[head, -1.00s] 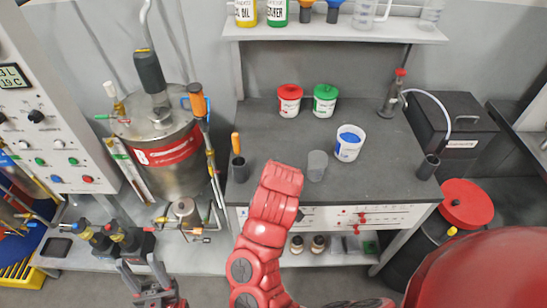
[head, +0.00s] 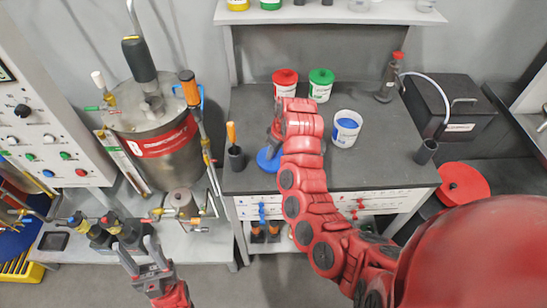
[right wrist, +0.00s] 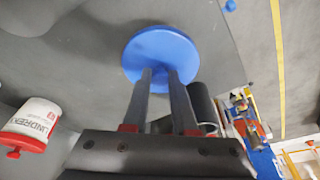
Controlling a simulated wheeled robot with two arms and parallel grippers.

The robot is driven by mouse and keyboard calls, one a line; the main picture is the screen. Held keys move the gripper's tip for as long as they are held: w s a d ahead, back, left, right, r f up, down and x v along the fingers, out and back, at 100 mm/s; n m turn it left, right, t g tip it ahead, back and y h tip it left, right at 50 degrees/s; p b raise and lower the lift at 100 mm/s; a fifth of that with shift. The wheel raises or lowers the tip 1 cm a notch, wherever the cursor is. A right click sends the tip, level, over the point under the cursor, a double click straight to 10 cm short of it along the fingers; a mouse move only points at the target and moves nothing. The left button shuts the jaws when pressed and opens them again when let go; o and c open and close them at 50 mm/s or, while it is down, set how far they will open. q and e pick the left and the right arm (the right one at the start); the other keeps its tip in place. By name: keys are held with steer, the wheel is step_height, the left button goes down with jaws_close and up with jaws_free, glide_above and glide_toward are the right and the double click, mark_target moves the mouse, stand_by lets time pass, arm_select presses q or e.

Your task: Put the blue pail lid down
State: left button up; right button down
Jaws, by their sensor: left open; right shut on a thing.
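The blue pail lid (head: 266,161) is a round disc at the left front part of the dark bench top. My right gripper (head: 274,140) is shut on it; my arm partly hides gripper and lid. In the right wrist view the lid (right wrist: 161,52) is at the tips of both fingers (right wrist: 160,75). I cannot tell whether it touches the bench. The white pail with blue inside (head: 346,128) stands open to the right of my right arm. My left gripper (head: 142,258) is open and empty at the lower left, away from the bench.
A dark cup with an orange-handled tool (head: 235,154) stands just left of the lid. Red-lidded (head: 285,82) and green-lidded (head: 320,84) pails stand behind. Another dark cup (head: 427,152) is at the right edge. The bench between the white pail and that cup is clear.

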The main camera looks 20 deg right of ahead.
mark_target(274, 158)
steer(key=shift+f+p, duration=1.1)
steer(key=shift+f, duration=0.7)
steer(key=shift+w+f, duration=0.1)
steer(key=shift+f, duration=0.2)
steer(key=c, duration=0.7)
jaws_free()
steer(key=shift+r, duration=0.1)
